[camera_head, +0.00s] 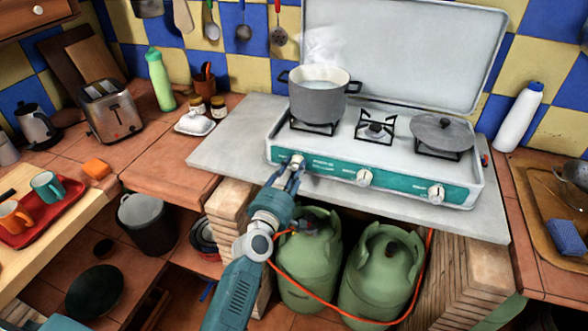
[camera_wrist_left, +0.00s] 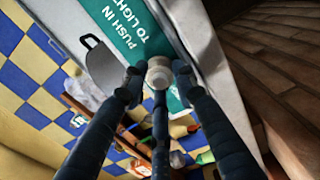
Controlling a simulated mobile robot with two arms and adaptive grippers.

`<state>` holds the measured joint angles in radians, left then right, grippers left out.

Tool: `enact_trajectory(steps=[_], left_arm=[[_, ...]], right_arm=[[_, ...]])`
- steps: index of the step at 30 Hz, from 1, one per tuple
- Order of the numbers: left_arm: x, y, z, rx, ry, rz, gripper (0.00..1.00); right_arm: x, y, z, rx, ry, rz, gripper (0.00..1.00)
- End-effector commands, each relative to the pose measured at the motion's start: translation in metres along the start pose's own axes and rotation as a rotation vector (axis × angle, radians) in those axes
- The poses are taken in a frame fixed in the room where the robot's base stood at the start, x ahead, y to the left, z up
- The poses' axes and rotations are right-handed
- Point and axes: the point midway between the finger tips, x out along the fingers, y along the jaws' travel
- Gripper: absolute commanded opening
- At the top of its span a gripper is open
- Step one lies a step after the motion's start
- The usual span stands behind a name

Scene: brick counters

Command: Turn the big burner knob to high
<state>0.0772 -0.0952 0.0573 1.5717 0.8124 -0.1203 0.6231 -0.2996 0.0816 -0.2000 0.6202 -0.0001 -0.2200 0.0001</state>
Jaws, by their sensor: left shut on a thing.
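The white stove (camera_head: 380,207) has a teal front panel with three pale knobs: a left knob (camera_head: 297,159), a middle knob (camera_head: 364,177) and a right knob (camera_head: 436,193). My left gripper (camera_head: 291,172) is at the left knob, below the steaming pot (camera_head: 318,99). Panel text there reads "PUSH IN TO LIGHT". The knob's setting cannot be read. My right gripper is not in view.
Green gas bottles (camera_head: 382,275) with an orange hose stand below the counter. A toaster (camera_head: 111,111) and a green bottle (camera_head: 160,80) stand at left.

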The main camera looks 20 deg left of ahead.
Motion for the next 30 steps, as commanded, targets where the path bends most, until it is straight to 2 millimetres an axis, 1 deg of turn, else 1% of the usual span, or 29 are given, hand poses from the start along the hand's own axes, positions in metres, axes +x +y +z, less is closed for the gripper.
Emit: enact_trajectory(steps=[1,18,19,21,30], left_arm=[[0.0012,0.0066,-0.0072,-0.009,0.015,0.014,0.02],[0.0009,0.0051,-0.0076,-0.038,0.015,0.012,0.02],[0.0009,0.005,-0.0076,-0.037,0.015,0.012,0.32],[0.0007,0.0045,-0.0072,-0.037,0.015,0.011,0.46],[-0.0001,-0.0001,-0.0027,-0.039,0.006,0.002,0.47]], right_arm=[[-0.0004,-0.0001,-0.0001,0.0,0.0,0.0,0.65],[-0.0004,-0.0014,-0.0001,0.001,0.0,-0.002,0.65],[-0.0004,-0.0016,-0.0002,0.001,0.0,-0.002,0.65],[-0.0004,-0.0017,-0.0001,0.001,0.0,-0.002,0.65],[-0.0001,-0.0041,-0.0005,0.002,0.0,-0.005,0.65]])
